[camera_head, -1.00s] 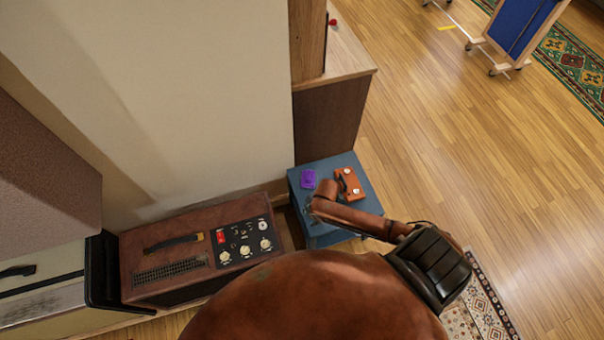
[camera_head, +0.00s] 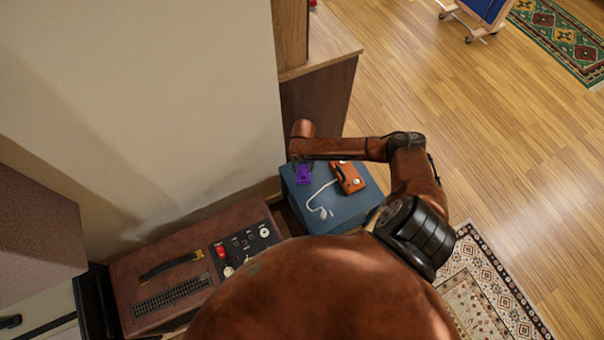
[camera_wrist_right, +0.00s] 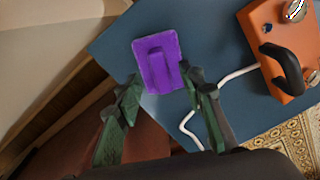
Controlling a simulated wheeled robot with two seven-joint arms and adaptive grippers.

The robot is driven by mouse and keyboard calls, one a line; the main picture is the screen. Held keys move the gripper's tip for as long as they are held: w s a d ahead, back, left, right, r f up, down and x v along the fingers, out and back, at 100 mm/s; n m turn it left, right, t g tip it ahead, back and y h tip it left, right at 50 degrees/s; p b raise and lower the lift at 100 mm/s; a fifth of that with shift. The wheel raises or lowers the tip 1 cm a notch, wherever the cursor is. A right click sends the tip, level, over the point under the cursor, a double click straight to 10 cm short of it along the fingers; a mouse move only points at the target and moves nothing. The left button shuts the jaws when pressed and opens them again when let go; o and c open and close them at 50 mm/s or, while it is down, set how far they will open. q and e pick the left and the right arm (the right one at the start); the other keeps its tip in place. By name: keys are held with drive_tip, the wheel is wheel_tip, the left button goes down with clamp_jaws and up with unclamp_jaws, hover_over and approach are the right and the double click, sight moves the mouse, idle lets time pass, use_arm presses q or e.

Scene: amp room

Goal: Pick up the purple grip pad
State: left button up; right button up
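The purple grip pad (camera_head: 304,175) lies on the blue table (camera_head: 350,211), near its left edge. In the right wrist view the purple grip pad (camera_wrist_right: 157,62) is a square plate with a raised bar in its middle, lying on the blue top (camera_wrist_right: 206,35). My right gripper (camera_wrist_right: 160,92) is open, its two green fingers apart just short of the pad. In the head view my right gripper (camera_head: 303,164) is above the pad, mostly hidden by my arm. My left gripper is not in view.
An orange box with a dark handle (camera_head: 348,178) sits right of the pad, with a white cable (camera_head: 318,201) trailing from it. A brown amplifier (camera_head: 180,262) stands at the left. A wooden cabinet (camera_head: 318,92) and pale wall border the table.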

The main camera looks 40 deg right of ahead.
sight(303, 170)
wheel_tip(303, 170, down, 3)
drive_tip(key=shift+s+f+b, duration=0.1)
drive_tip(key=shift+b, duration=0.25)
drive_tip(key=shift+d, duration=0.1)
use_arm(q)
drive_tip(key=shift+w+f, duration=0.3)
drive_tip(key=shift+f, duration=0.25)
use_arm(e)
clamp_jaws()
